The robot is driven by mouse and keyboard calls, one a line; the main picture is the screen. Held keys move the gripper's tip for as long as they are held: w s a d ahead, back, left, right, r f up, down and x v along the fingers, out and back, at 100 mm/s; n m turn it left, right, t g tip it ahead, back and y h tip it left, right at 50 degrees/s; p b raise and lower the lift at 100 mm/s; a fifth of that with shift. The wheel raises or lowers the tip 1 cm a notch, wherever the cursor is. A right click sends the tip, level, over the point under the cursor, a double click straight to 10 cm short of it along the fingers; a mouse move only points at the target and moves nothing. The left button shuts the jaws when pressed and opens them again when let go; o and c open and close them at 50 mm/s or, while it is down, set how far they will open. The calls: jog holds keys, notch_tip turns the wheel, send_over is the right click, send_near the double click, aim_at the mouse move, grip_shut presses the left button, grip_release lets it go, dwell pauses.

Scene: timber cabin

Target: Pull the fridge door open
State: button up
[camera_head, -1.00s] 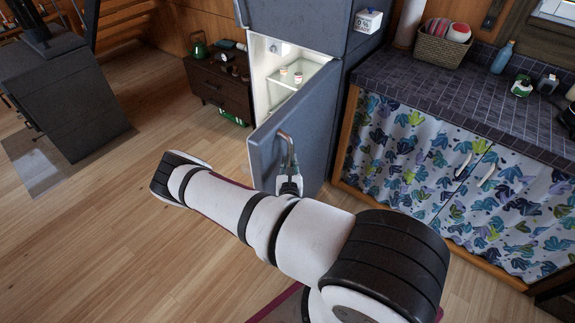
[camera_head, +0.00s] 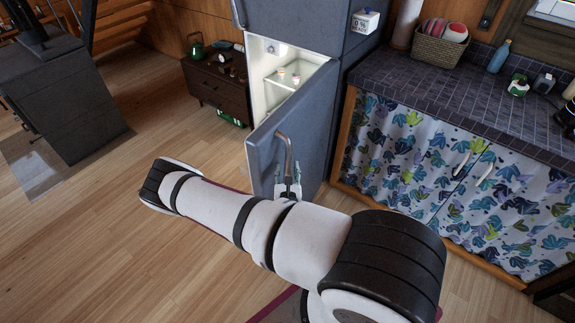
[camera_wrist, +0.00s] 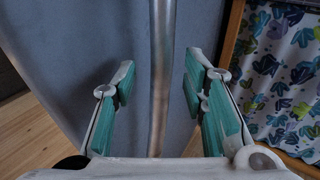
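The grey fridge (camera_head: 300,25) stands with its lower door (camera_head: 307,140) partly open, swung out towards me, and its white lit interior (camera_head: 268,75) shows. A metal bar handle (camera_head: 288,153) runs down the door's front; it also shows in the wrist view (camera_wrist: 162,70). My gripper (camera_head: 288,188) is at the lower part of the handle. In the wrist view my gripper (camera_wrist: 160,90) is open, with teal pads on either side of the bar and gaps on both sides. The bar looks nearer the right finger. How deep the bar sits between the fingers is hard to tell.
A counter (camera_head: 450,100) with a patterned curtain (camera_head: 430,170) stands right of the fridge. A dark low cabinet (camera_head: 220,88) stands behind, left of the fridge. The wooden floor (camera_head: 100,230) to the left is clear. Small items sit on a fridge shelf (camera_head: 300,77).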

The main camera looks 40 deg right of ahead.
jog(key=f+v, duration=0.1)
jog(key=v, duration=0.7)
jog(key=shift+s+r, duration=0.15)
jog(key=shift+r, duration=0.35)
jog(key=shift+a+r, duration=0.1)
notch_tip(320, 180, up, 14)
jog(key=w+d+m+g+h, duration=0.2)
jog(key=m+g+h, duration=0.35)
jog(key=m, duration=0.35)
jog(key=s+r+m+g, duration=0.5)
jog(key=r+m+g, duration=0.5)
jog(key=r, duration=0.2)
jog(key=s+a+r+m+t+y+b, duration=0.1)
jog(key=s+a+r+m+t+y, duration=0.3)
jog(key=a+r+y, duration=0.4)
jog(key=s+a+r+m+t+y+b, duration=0.1)
jog(key=s+a+r+m+t+y, duration=0.3)
jog(key=s+a+r+y, duration=0.2)
jog(key=shift+s+a+r+m+y, duration=0.15)
jog(key=shift+a+r+m+y, duration=0.25)
jog(key=shift+a+r+y, duration=1.4)
jog(key=shift+a+r+h, duration=0.6)
jog(key=shift+a+h, duration=0.15)
jog(key=shift+a, duration=0.15)
